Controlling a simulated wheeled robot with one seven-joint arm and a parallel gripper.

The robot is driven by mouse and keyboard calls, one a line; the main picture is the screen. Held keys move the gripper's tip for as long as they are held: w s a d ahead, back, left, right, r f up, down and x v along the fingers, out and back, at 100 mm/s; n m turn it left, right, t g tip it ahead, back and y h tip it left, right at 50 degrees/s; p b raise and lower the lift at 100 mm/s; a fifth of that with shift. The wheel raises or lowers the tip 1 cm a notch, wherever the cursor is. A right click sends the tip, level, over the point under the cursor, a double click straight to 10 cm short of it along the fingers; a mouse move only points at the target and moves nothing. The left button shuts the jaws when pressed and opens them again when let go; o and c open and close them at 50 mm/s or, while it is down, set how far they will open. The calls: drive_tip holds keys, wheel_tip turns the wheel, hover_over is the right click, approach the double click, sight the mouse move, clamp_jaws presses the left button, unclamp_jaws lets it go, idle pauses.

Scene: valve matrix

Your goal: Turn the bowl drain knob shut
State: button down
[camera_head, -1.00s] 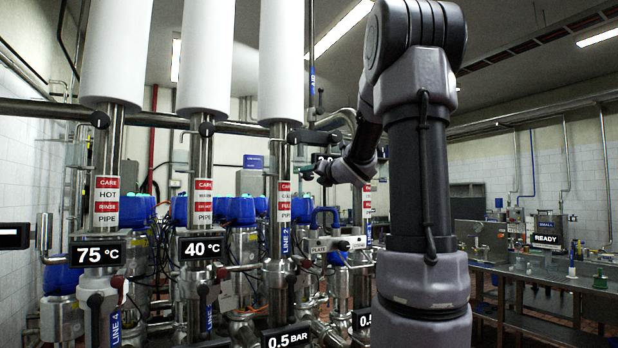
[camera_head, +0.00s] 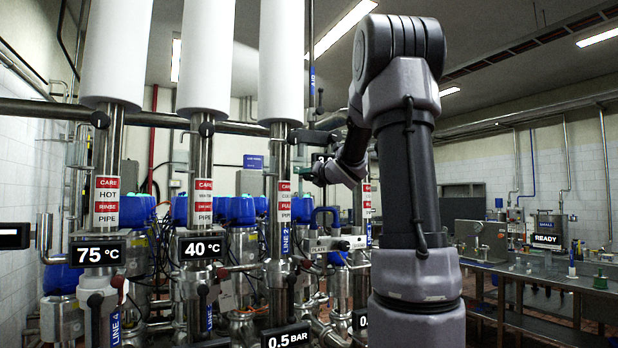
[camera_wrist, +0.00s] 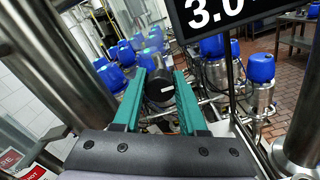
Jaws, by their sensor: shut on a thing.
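A black round knob (camera_wrist: 159,88) with a short white mark sits between the two green fingers of my gripper (camera_wrist: 159,86) in the wrist view. My gripper is shut on this knob, with one finger along each side. No label naming the knob can be read. In the head view my gripper (camera_head: 304,171) is at the pipework beside the third white-topped pipe. Its green fingertips are small there, and I cannot make out the knob in that view.
A display reading "3.0" (camera_wrist: 215,14) hangs close above the fingers in the wrist view. Steel pipes (camera_wrist: 55,65) stand close on both sides. Blue-capped valves (camera_wrist: 212,72) lie beyond. A steel bench (camera_head: 535,279) is at the right.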

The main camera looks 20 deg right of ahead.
drive_tip(key=shift+m, duration=0.3)
drive_tip(key=m, duration=0.3)
drive_tip(key=shift+m, duration=0.3)
drive_tip(key=m, duration=0.4)
drive_tip(key=shift+f+m, duration=0.1)
drive_tip(key=shift+m, duration=0.2)
drive_tip(key=m, duration=0.4)
drive_tip(key=shift+d, duration=0.1)
drive_tip(key=m, duration=0.5)
drive_tip(key=shift+f, duration=0.1)
drive_tip(key=shift+c, duration=2.2)
unclamp_jaws()
